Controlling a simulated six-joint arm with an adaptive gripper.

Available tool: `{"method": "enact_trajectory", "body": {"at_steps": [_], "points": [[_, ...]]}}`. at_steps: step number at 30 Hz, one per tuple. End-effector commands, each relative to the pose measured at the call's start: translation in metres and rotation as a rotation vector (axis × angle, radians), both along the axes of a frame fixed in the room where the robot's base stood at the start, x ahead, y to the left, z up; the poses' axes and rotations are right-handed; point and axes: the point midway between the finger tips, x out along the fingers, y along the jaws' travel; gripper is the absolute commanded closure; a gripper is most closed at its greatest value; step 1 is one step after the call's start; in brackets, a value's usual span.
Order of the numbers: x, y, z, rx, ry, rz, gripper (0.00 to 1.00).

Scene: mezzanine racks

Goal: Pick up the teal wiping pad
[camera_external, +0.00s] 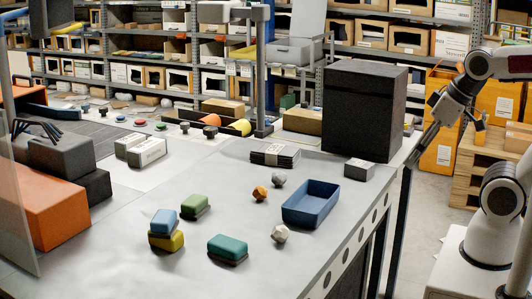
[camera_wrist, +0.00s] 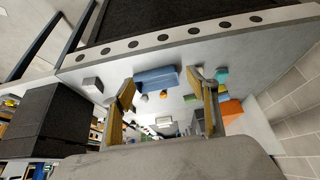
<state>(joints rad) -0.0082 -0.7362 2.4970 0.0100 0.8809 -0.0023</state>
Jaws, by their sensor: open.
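The teal wiping pad (camera_external: 228,248) lies flat on the grey bench, near its front edge in the external view. It has a dark underside. In the wrist view a small teal block (camera_wrist: 222,75), likely the same pad, shows just beyond the right finger. My gripper (camera_external: 447,150) is open and empty, raised past the bench's right edge and well away from the pad. Its two spread fingers also show in the wrist view (camera_wrist: 163,80).
A blue tray (camera_external: 318,219) stands right of the pad, with a pale faceted lump (camera_external: 280,234) between them. A green pad (camera_external: 195,206) and a blue pad (camera_external: 163,221) on a yellow one (camera_external: 167,241) lie left. A black box (camera_external: 362,110) stands at the back right.

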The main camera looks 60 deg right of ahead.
Motion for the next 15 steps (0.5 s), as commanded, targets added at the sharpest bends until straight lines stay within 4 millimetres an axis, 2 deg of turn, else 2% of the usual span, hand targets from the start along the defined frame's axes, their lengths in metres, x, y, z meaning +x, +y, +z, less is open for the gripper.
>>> {"method": "enact_trajectory", "body": {"at_steps": [5,15], "points": [[0.022,0.014,0.001,0.029,-0.023,0.029,0.42],[0.091,0.064,0.002,0.125,-0.112,0.094,0.42]]}}
